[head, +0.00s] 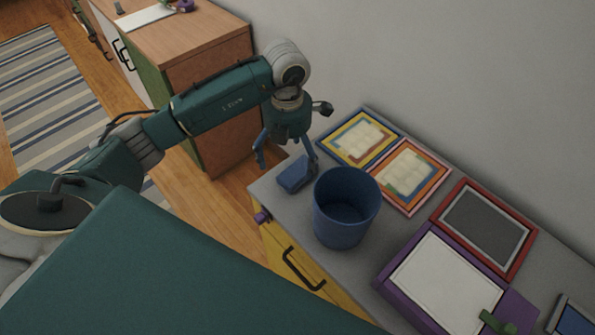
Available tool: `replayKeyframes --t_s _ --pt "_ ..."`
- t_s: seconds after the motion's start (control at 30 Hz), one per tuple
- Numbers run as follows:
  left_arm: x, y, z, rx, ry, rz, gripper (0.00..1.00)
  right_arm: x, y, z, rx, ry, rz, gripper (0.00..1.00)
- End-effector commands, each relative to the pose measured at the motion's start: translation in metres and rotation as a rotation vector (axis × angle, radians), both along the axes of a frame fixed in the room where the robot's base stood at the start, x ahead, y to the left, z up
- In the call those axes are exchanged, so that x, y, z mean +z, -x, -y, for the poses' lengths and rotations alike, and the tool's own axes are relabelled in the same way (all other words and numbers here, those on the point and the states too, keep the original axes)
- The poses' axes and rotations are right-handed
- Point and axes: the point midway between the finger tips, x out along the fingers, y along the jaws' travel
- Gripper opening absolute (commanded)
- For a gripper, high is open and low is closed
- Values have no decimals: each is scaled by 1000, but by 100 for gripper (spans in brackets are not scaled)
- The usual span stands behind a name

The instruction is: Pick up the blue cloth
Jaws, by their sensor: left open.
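A small folded blue cloth (294,176) lies on the grey top of a cabinet, near its back left corner. My left gripper (285,164) points down over the cloth with its fingers spread. One finger is left of the cloth and the other is at its right side. Whether a finger touches the cloth cannot be told. My right gripper is out of view.
A blue bin (345,213) stands close to the right of the cloth. Framed boards (361,137) and (407,177) lie behind it. A red-framed board (484,229) and a purple-framed board (448,278) lie further right. A wooden cabinet (205,65) stands behind my left arm.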

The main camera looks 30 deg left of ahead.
Motion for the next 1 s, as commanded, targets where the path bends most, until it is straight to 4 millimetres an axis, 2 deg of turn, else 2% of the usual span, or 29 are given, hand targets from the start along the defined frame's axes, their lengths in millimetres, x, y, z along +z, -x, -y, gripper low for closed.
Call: replayKeyframes --t_s 0.17,0.3,0.6,0.83,1.0 --pt "-24 -3 4 1 1 -6 94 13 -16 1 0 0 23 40" --pt "-43 -4 3 1 0 -3 94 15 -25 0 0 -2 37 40" --pt "-48 -5 3 1 0 0 94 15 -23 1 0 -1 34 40" --pt "-48 -5 3 1 0 -1 49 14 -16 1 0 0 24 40" --pt "-48 -5 3 1 0 -1 49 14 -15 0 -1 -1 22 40"
